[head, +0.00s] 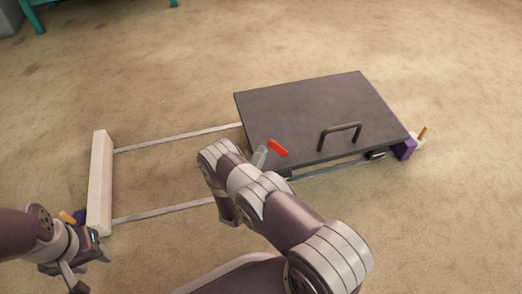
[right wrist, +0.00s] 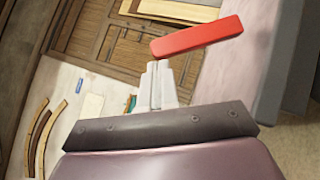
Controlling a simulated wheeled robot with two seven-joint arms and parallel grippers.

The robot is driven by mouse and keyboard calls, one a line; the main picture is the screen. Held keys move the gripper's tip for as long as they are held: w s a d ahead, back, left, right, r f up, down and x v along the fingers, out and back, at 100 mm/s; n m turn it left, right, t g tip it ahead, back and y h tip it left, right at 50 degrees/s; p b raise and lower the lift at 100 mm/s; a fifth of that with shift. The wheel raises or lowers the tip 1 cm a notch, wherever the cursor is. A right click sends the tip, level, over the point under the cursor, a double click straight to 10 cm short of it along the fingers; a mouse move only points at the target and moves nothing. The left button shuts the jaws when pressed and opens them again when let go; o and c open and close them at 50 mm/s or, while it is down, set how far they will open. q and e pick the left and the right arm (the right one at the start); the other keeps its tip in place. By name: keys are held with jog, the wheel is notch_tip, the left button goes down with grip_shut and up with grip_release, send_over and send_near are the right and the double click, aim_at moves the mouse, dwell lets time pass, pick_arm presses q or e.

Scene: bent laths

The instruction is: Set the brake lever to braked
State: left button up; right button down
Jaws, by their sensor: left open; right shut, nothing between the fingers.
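The brake lever, a red bar (head: 278,148), stands at the near left edge of a dark flat-topped cart (head: 310,105). In the right wrist view the red bar (right wrist: 197,36) lies slightly tilted just beyond my fingertips. My right gripper (head: 261,155) is shut and empty, its pale fingers close beside the left end of the bar. The right wrist view shows these fingers (right wrist: 158,80) pressed together; I cannot tell whether they touch the bar. The lever's lower part is hidden. My left gripper (head: 84,268) is open and empty at the lower left, far from the lever.
The cart has a dark handle (head: 340,130) on top and sits on two pale rails (head: 180,137). A white beam (head: 100,185) closes the left end. A purple block (head: 405,149) with an orange peg (head: 423,132) is at the right end. Carpet around is clear.

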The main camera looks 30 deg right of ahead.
jog(key=shift+d+r, duration=0.1)
dwell(0.3)
jog(key=shift+d+r+m+g+y+p, duration=0.25)
jog(key=shift+r+m+g+y+p, duration=0.25)
jog(key=shift+m+g+p, duration=0.6)
jog(key=s+d+r+m+g+y+p, duration=0.2)
jog(key=d+m+y+p, duration=0.4)
jog(key=d+p, duration=0.4)
jog(key=shift+s+d+r+m+y+p, duration=0.4)
jog(key=shift+r+p, duration=0.4)
jog(key=shift+p, duration=2.25)
